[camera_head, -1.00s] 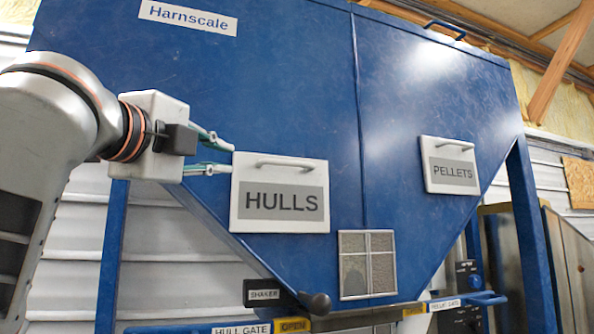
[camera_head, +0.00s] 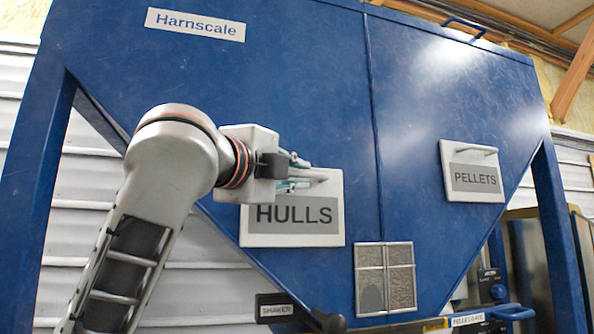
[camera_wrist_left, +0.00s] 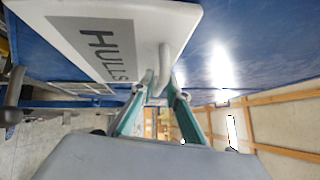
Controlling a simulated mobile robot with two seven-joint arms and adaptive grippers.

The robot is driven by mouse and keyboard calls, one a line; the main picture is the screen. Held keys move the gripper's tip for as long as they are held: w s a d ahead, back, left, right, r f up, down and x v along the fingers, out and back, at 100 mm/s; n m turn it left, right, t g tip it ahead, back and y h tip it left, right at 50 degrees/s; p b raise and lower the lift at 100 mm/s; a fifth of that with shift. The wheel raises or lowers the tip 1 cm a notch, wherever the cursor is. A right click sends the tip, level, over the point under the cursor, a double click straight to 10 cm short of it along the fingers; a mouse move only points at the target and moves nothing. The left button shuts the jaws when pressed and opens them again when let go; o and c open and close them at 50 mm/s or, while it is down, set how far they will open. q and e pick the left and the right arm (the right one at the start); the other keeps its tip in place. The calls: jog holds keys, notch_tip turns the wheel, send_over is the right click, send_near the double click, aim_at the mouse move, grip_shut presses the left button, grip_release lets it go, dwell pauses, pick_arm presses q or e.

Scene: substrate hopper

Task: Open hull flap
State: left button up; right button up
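The hull flap (camera_head: 335,225) is a white panel marked HULLS on the left of the blue hopper's front. It looks closed, lying against the hopper. Its bar handle (camera_head: 318,175) runs across its upper part, partly hidden behind my gripper. In the left wrist view, the flap (camera_wrist_left: 115,35) is at upper left and the handle (camera_wrist_left: 164,60) reaches between the two teal fingers of my left gripper (camera_wrist_left: 162,82). The fingers look open around the handle; contact is unclear. My right gripper is not in view.
The blue hopper (camera_head: 310,90) fills most of the view. A PELLETS flap (camera_head: 472,170) with its own handle is to the right. A mesh window (camera_head: 385,278) and the SHAKER label (camera_head: 280,307) are below. Blue legs stand at both sides.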

pick_arm(q)
grip_shut()
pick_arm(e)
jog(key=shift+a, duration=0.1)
pick_arm(q)
jog(key=shift+f, duration=0.1)
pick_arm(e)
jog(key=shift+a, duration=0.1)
pick_arm(q)
jog(key=s+d+f+m+t+h+b, duration=0.1)
jog(key=s+d+f+m+h+b, duration=0.1)
jog(key=s+f+m+h+b, duration=0.4)
jog(key=shift+s+d+f+m+t+h, duration=0.3)
jog(key=shift+s+f+m, duration=0.25)
jog(key=shift+m, duration=0.95)
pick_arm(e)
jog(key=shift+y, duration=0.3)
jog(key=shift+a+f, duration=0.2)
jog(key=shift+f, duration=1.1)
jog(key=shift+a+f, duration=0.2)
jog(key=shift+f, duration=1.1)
